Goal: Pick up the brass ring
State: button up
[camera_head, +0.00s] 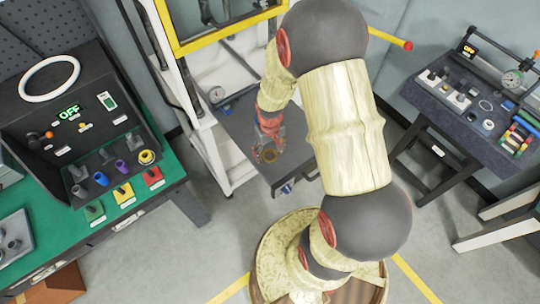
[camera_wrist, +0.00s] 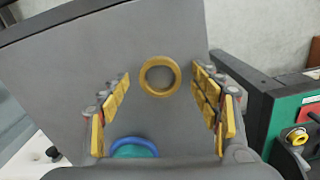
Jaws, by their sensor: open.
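The brass ring (camera_wrist: 146,87) lies flat on a grey tabletop (camera_wrist: 75,75) in the wrist view. It sits between and just beyond the fingertips of my gripper (camera_wrist: 162,80), apart from both yellow-padded fingers. The fingers are spread wide with nothing held. In the head view my gripper (camera_head: 268,143) is low over the small grey table (camera_head: 232,125), and the brass ring (camera_head: 269,157) shows partly at its fingers. The exact height gap cannot be told.
A blue-rimmed teal round object (camera_wrist: 135,149) lies near the gripper's base, partly hidden. A green bench (camera_head: 150,205) with a dark test panel stands left. A dark table (camera_head: 455,118) with a gauge and coloured parts stands right. A yellow-framed white stand (camera_head: 205,130) rises behind.

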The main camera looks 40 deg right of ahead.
jog(key=shift+c, duration=0.4)
jog(key=c, duration=1.1)
jog(key=shift+c, duration=0.8)
